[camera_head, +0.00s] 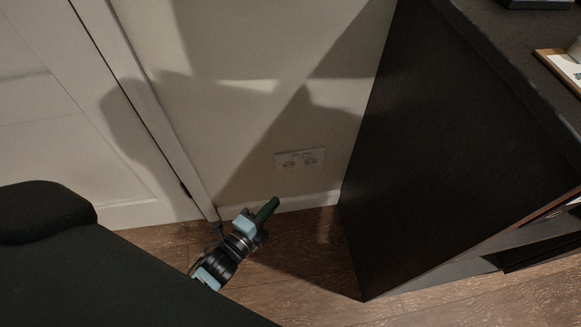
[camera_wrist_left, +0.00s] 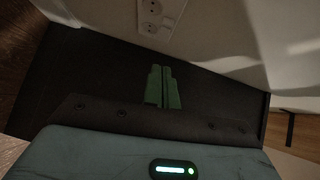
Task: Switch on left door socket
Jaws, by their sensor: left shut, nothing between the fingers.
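A white double wall socket (camera_head: 300,159) sits low on the wall, just above the skirting board, between the door and the dark cabinet. Two round outlets show on it. In the left wrist view the socket (camera_wrist_left: 158,14) is at the top edge and partly cut off, ahead of the fingers. My left gripper (camera_head: 270,204) has green fingers and points up and right toward the socket, apart from it, below and to its left. In the wrist view its fingers (camera_wrist_left: 163,72) are together with nothing between them. My right gripper is not in view.
A tall dark cabinet (camera_head: 440,130) stands close to the right of the socket. A white door (camera_head: 60,110) and its frame are on the left. The wooden floor (camera_head: 310,245) is clear between them. Shadows fall across the wall.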

